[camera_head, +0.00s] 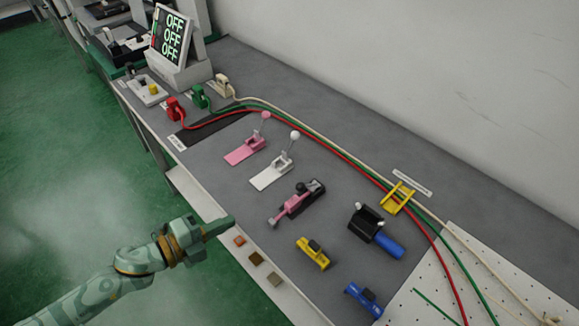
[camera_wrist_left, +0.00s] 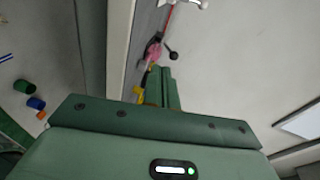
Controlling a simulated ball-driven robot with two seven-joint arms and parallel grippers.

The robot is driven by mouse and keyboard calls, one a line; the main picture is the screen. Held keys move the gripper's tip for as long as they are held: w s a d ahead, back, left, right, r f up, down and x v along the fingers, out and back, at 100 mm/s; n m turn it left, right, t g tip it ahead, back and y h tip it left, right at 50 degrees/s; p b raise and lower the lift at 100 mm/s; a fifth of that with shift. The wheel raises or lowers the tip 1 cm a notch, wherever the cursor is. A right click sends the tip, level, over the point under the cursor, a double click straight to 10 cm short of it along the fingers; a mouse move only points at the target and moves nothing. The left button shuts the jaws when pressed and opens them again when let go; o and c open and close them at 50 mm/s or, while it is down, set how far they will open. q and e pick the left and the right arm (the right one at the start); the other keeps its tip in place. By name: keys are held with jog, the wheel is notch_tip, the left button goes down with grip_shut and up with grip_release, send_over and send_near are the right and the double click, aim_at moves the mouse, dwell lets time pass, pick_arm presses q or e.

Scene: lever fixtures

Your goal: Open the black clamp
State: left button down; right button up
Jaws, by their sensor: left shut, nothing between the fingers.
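A fixture with a black block (camera_head: 366,220), small white-tipped posts and a blue cylindrical handle sits on the right half of the grey bench; it is the blackest clamp-like piece I see. A pink clamp (camera_head: 297,203) with black parts lies to its left and also shows in the left wrist view (camera_wrist_left: 153,52), near a dark ball knob. My left gripper (camera_head: 228,223) is shut and empty, at the bench's front edge, to the left of the pink clamp and apart from it. Its green fingers also show in the left wrist view (camera_wrist_left: 164,78). My right gripper is out of view.
Pink (camera_head: 246,150) and white (camera_head: 272,174) levers stand behind the pink clamp. Yellow (camera_head: 313,252) and blue (camera_head: 364,299) clamps lie nearer the front edge. A yellow bracket (camera_head: 398,197) and red, green and white cables run along the back. A display (camera_head: 172,38) reads OFF.

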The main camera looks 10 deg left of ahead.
pick_arm(q)
jog(key=d+r+m+h, duration=0.1)
jog(key=d+r, duration=0.1)
jog(key=m, duration=0.1)
send_near(308, 185)
jog(key=shift+w+d+f+h, duration=0.2)
jog(key=shift+w+d+h, duration=0.1)
jog(key=shift+w+d, duration=0.75)
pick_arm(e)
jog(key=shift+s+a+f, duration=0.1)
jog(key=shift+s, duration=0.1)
pick_arm(q)
jog(key=shift+a, duration=0.1)
